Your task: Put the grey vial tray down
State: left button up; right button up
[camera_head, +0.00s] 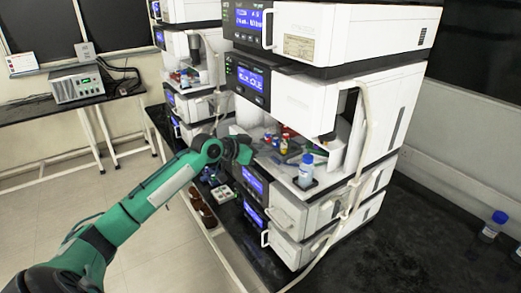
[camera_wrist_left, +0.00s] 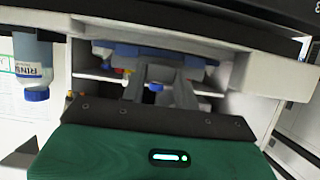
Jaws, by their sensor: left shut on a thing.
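My left gripper (camera_head: 246,154) is at the open bay of the middle instrument in the right-hand stack. In the left wrist view its two fingers (camera_wrist_left: 158,92) reach into the bay and are shut on the grey vial tray (camera_wrist_left: 150,52). The tray is mostly hidden by the fingers and wrist, and a small blue cap shows between them. In the head view I cannot make out the tray behind the gripper. I cannot tell whether it touches the bay floor. My right gripper is in neither view.
A blue-capped bottle (camera_head: 306,170) stands at the bay's front right; it also shows upside down in the left wrist view (camera_wrist_left: 34,65). Several coloured vials (camera_head: 284,142) are in the bay. A hanging tube (camera_head: 366,110) runs down the stack's front. The black bench (camera_head: 410,240) is largely clear at right.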

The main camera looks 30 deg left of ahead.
pick_arm(q)
jog(key=o, duration=1)
jog(key=shift+b+v, duration=2.4)
jog(key=shift+v, duration=3.6)
